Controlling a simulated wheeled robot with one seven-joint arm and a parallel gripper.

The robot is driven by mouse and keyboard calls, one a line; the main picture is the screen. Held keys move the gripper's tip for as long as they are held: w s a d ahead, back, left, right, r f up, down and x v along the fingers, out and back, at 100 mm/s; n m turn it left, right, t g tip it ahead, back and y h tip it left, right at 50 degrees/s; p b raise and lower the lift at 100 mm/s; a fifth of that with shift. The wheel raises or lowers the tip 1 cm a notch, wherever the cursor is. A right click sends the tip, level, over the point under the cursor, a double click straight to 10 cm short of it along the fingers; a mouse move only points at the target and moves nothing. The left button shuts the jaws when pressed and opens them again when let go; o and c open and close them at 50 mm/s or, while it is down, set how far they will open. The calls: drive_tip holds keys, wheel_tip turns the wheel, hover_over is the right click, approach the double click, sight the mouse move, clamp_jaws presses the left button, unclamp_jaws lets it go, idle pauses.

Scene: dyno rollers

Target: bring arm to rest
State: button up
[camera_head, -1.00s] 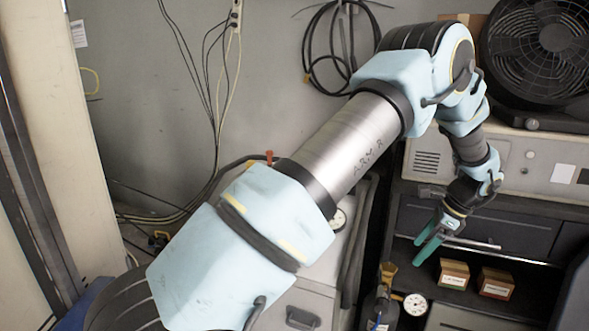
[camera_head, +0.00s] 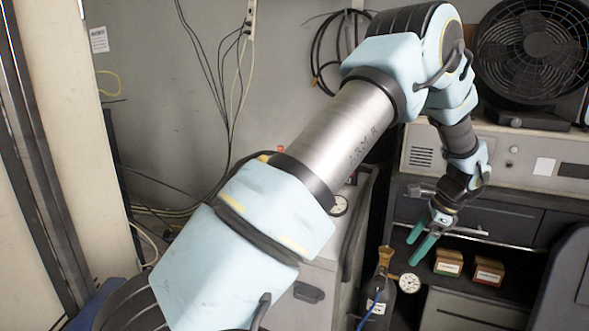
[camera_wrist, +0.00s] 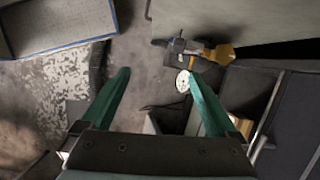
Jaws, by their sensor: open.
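My gripper (camera_head: 425,239) hangs at the end of my arm on the right side of the head view, its two green fingers pointing down and apart. It is in front of the dark drawer cabinet. In the wrist view my gripper (camera_wrist: 157,85) shows its two green fingers spread wide, with nothing held between them. My arm reaches from the lower left up to the elbow at the top and bends down to the wrist.
A dark cabinet (camera_head: 520,222) with a shelf holds two small boxes, one (camera_head: 449,262) left of the other (camera_head: 489,270). A gauge (camera_head: 409,283) with a brass fitting stands below my gripper. A black fan (camera_head: 535,48) sits on a beige unit (camera_head: 540,160). Cables hang on the wall.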

drive_tip(key=a+r+n+h, duration=0.1)
drive_tip(key=a+r+n, duration=0.15)
drive_tip(key=a, duration=0.55)
drive_tip(key=a+r+n+g+h, duration=0.1)
drive_tip(key=a+r+n, duration=0.1)
drive_tip(key=a+n, duration=0.35)
drive_tip(key=a+r+n+h, duration=0.1)
drive_tip(key=a+r+n, duration=0.1)
drive_tip(key=a, duration=0.7)
drive_tip(key=s+a+r+n, duration=0.1)
drive_tip(key=s+a+n, duration=0.4)
drive_tip(key=a, duration=0.2)
drive_tip(key=s+a+r+n+t+h, duration=0.1)
drive_tip(key=s+a+n, duration=0.4)
drive_tip(key=a, duration=0.2)
drive_tip(key=shift+a, duration=0.25)
